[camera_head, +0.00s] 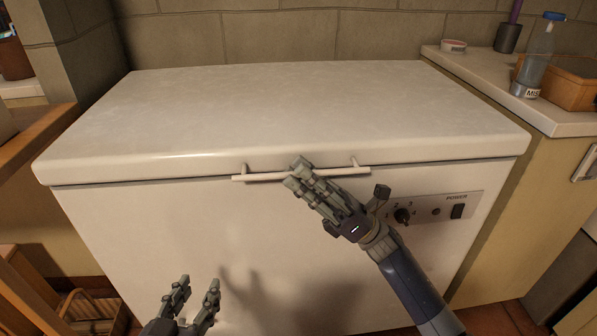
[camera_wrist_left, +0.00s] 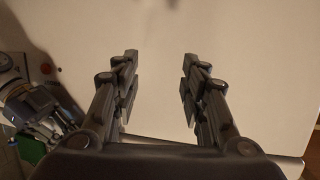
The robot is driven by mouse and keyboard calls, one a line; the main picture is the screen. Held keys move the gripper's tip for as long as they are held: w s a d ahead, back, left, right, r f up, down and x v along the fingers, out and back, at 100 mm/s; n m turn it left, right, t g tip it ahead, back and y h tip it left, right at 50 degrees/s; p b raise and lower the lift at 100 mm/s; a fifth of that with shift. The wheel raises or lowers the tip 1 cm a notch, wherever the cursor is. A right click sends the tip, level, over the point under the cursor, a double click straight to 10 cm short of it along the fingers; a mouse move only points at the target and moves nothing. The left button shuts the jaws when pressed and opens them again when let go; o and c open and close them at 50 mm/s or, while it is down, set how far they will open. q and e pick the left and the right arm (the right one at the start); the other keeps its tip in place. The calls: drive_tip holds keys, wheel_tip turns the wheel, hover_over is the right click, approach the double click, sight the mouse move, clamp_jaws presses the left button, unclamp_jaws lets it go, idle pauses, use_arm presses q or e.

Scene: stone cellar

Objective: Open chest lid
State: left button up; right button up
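The white chest (camera_head: 180,230) stands in front of me with its lid (camera_head: 290,115) down. A pale bar handle (camera_head: 350,171) runs across the lid's front edge. My right gripper (camera_head: 298,173) is at the middle of this handle, its fingertips overlapping the bar. Its fingers look close together, but I cannot tell whether they grip the bar. My left gripper (camera_head: 196,285) is low in front of the chest's front panel, apart from the handle. In the left wrist view its two fingers (camera_wrist_left: 158,75) are spread with nothing between them.
A control panel with a knob (camera_head: 402,215) and a power switch (camera_head: 457,211) is right of the handle. A counter (camera_head: 480,75) at right holds a bottle (camera_head: 537,60) and a wooden box (camera_head: 572,88). Wooden furniture (camera_head: 35,140) stands at left. The lid top is bare.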

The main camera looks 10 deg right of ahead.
drive_tip(key=shift+w+a+r, duration=0.1)
drive_tip(key=shift+a+r, duration=0.3)
drive_tip(key=shift+a, duration=0.05)
clamp_jaws()
